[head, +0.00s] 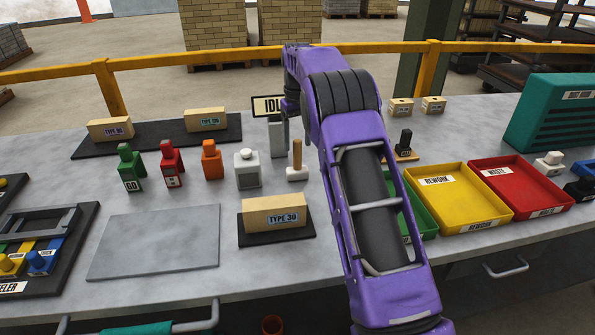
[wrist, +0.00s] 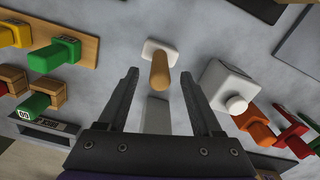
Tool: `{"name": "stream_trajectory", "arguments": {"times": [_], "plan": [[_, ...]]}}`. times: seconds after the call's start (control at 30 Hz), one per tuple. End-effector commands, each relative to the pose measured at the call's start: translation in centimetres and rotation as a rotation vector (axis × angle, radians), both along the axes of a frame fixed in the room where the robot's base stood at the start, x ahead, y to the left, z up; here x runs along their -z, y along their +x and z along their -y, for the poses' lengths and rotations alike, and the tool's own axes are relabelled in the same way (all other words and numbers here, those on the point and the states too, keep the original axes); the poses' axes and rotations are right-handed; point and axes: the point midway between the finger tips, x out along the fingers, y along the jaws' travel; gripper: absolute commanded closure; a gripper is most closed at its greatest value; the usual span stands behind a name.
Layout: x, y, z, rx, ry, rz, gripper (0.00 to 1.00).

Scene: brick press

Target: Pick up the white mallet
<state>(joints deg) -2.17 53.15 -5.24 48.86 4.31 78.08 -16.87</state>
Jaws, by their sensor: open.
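The white mallet (head: 297,174) stands head down on the grey bench with its wooden handle upright, just left of my arm in the head view. In the wrist view the white mallet (wrist: 153,48) is ahead of my gripper (wrist: 159,73). Its tan handle shows between the two dark fingertips in the picture, with a gap on each side. My gripper is open and nothing is held.
A white block with a round knob (head: 247,170) stands close left of the mallet. Orange (head: 211,160), red and green pieces stand further left. A grey post (head: 277,138) with a sign is behind. A brick on a dark pad (head: 275,217) is in front. Coloured trays (head: 466,224) lie right.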

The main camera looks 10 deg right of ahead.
Motion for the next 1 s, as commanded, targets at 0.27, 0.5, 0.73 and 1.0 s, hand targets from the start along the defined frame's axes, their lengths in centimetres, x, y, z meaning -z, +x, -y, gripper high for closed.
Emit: {"name": "stream_trajectory", "arguments": {"times": [0.27,0.5,0.73,1.0], "plan": [[4.1,0.0,0.0,0.000,-0.001,-0.002,0.33],[4.3,0.0,0.0,0.000,0.000,-0.001,0.33],[4.3,0.0,0.0,0.000,0.000,-0.001,0.68],[4.3,0.0,0.0,0.000,0.000,-0.001,1.00]]}}
